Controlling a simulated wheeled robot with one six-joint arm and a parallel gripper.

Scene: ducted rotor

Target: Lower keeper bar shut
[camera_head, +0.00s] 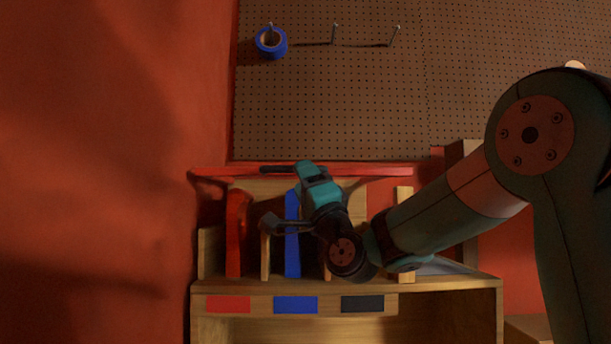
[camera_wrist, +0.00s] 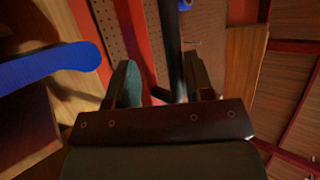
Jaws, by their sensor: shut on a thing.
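A long red bar (camera_head: 230,171), which I take as the keeper bar, runs level across the top of the wooden rack in the head view, with red angled arms at both ends. A dark handle (camera_head: 277,169) lies along it. My teal-fingered gripper (camera_head: 303,168) is at the bar's middle, shut on the dark handle. In the wrist view the handle (camera_wrist: 171,45) runs up between the fingers of my gripper (camera_wrist: 162,88), with a red strip beside it. The exact contact is partly hidden by the fingers.
The rack holds a red upright piece (camera_head: 236,235) and a blue one (camera_head: 292,235) between wooden dividers. Red, blue and black labels mark its front. A pegboard (camera_head: 330,100) with hooks and a blue tape roll (camera_head: 271,43) is behind. The blue piece's end (camera_wrist: 50,65) is close beside my gripper.

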